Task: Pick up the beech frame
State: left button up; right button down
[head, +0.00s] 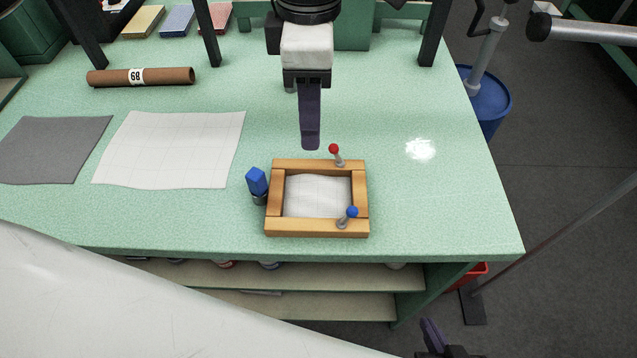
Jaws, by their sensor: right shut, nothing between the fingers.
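The beech frame (275,204) lies flat on the green table, a rectangle of pale wood around white gridded cloth (318,195). A red-knobbed peg (335,152) stands at its far edge and a blue-knobbed peg (350,214) at its near right corner. A blue-topped piece (257,183) stands close by its left side. My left gripper (310,143) points down just beyond the frame's far edge in the picture, apart from it. Its fingers are seen edge-on, so their gap is hidden. My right gripper (431,335) is shut and empty at the bottom edge, partly cut off.
A white gridded sheet (172,150), a grey sheet (52,149) and a cardboard tube marked 68 (110,77) lie to the left. Dark posts (207,35) rise behind. The table is clear right of the frame. A blue drum (487,100) stands beyond its right edge.

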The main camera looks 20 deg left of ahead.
aim_at(310, 163)
pick_arm(q)
notch_tip(310, 163, down, 3)
jog(key=shift+s+f, duration=0.15)
jog(key=shift+f, duration=0.05)
jog(key=shift+a+f+p, duration=0.2)
jog(key=shift+f+p, duration=0.45)
jog(key=shift+f, duration=2.1)
grip_shut()
